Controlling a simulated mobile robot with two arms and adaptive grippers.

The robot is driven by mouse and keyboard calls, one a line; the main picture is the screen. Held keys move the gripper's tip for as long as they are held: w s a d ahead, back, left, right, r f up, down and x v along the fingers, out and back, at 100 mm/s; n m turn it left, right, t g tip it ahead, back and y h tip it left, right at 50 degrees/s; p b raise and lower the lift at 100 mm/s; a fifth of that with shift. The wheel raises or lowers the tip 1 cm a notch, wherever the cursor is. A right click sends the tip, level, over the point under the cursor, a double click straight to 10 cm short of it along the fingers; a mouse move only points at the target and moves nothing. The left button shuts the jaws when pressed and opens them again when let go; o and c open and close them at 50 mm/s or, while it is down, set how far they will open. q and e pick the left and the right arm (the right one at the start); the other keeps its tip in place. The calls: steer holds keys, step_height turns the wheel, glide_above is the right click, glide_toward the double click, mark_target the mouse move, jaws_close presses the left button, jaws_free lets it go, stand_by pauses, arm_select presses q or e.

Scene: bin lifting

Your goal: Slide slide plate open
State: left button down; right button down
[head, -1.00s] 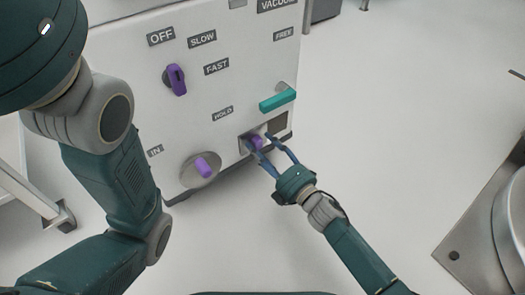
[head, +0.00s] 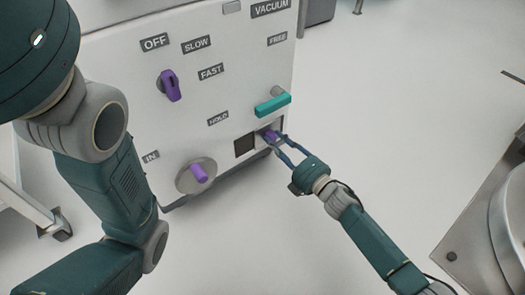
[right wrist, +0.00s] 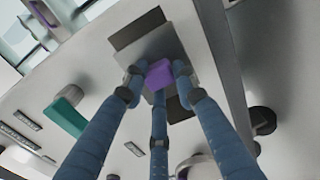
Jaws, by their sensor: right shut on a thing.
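The slide plate is a small grey plate low on the front of the white machine, with a purple knob (head: 270,136) on it. The plate (right wrist: 160,46) also shows in the right wrist view, behind the purple knob (right wrist: 158,76). It sits at the right part of its slot, and a dark opening (head: 244,145) shows to its left. My right gripper (head: 274,140) is shut on the knob, its blue fingers on either side of it. My left arm shows at the left of the head view, but its gripper is out of view.
A teal handle (head: 273,105) sticks out just above the slot. A purple switch (head: 170,86) and a round dial with a purple grip (head: 199,173) are farther left on the machine. The floor (head: 390,120) to the right is clear.

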steer(key=shift+w+d+r, duration=0.2)
steer(key=shift+w+d, duration=0.6)
steer(key=shift+d, duration=0.3)
steer(key=c, duration=1.3)
jaws_free()
steer(key=shift+f, duration=0.1)
steer(key=v, duration=1.2)
